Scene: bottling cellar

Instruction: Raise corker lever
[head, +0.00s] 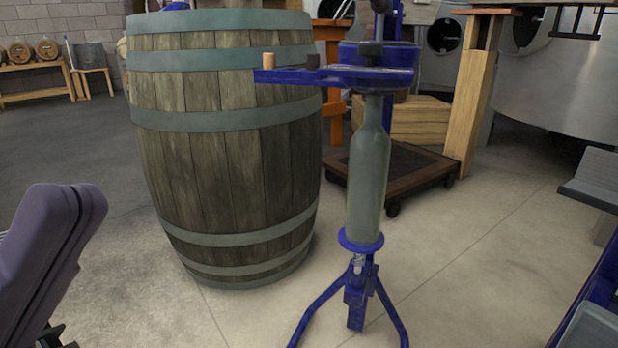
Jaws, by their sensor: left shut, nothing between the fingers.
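The blue floor corker (357,295) stands upright on splayed legs right of centre. A grey-green bottle (367,180) stands on its round blue platform, its neck up under the blue head plate (335,77). A tan cork (268,60) and a dark stub stand on the plate's left part. A blue upright (393,20) and a dark rod rise out of the top of the picture, so I cannot tell the lever's full shape or position. My left gripper (72,205) is at the lower left, shut and empty, well apart from the corker. My right gripper is not identifiable.
A large wooden barrel (225,165) stands close behind and left of the corker. A low wheeled dolly (400,180) and a wooden post (470,90) are behind it. Steel tanks (580,90) stand at the back right. The floor left of the barrel is clear.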

